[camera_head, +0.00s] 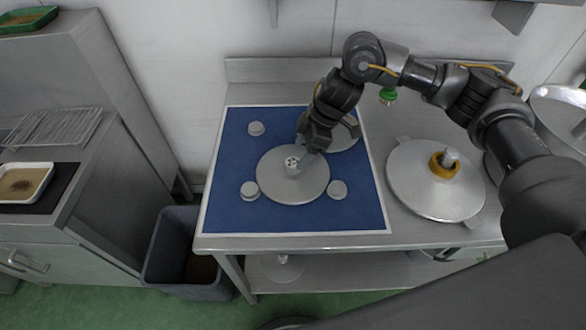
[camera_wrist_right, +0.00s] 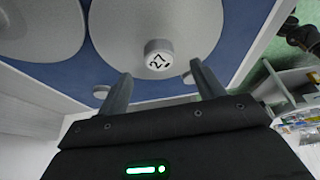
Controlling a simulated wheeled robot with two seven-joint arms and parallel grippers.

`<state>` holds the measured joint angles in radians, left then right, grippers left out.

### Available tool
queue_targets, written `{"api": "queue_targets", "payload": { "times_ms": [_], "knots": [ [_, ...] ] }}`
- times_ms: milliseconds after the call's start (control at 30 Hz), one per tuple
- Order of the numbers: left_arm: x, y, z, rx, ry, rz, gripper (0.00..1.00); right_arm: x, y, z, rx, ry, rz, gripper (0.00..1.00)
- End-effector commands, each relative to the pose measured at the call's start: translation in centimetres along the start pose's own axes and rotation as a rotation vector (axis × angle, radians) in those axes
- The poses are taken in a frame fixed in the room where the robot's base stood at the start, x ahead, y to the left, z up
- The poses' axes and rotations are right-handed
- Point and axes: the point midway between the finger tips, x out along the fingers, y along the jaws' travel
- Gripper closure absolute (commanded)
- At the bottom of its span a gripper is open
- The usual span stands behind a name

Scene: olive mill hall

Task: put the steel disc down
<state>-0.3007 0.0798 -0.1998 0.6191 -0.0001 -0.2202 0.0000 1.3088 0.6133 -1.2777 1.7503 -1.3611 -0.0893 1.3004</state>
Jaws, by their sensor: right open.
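A grey steel disc (camera_head: 276,187) with a short knob (camera_head: 292,163) at its middle lies level over the blue mat (camera_head: 228,160). In the right wrist view the disc (camera_wrist_right: 205,20) fills the upper middle, and its knob (camera_wrist_right: 158,62) has dark marks on top. My right gripper (camera_head: 301,158) is open just above and beside the knob. In the right wrist view its fingers (camera_wrist_right: 160,76) stand apart, one on each side of the knob, with gaps showing. A second disc (camera_head: 344,139) lies behind, partly hidden by the gripper. My left gripper is not in view.
Several small grey pucks, one left front (camera_head: 250,189), one right front (camera_head: 337,188), stand on the mat around the disc. A larger steel disc with a yellow ring (camera_head: 410,185) lies right of the mat. A grey bin (camera_head: 180,245) stands left of the table.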

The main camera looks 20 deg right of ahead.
Motion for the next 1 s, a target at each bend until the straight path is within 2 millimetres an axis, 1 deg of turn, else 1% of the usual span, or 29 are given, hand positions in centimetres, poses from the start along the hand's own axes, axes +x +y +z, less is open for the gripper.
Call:
{"api": "queue_targets", "payload": {
  "times_ms": [33,167,200,300,400,600,1000],
  "knots": [
    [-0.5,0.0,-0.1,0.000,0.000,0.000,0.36,0.5,-0.1,-0.1,0.001,-0.003,-0.004,0.32],
    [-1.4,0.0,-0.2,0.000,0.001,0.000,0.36,2.4,-0.1,-0.3,0.002,-0.003,-0.003,0.32],
    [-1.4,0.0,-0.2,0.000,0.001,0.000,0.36,3.1,-0.1,-0.2,0.001,-0.003,-0.003,0.32],
    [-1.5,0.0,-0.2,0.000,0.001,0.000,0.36,4.2,0.0,-0.2,0.002,-0.002,-0.003,0.32],
    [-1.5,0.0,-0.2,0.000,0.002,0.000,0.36,4.7,0.0,-0.2,0.000,-0.001,-0.001,0.32],
    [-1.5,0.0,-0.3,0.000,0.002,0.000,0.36,4.7,0.0,-0.2,-0.001,-0.001,-0.001,0.32],
    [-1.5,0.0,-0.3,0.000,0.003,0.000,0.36,4.7,0.0,-0.2,0.000,-0.001,-0.001,0.85]
  ]
}}
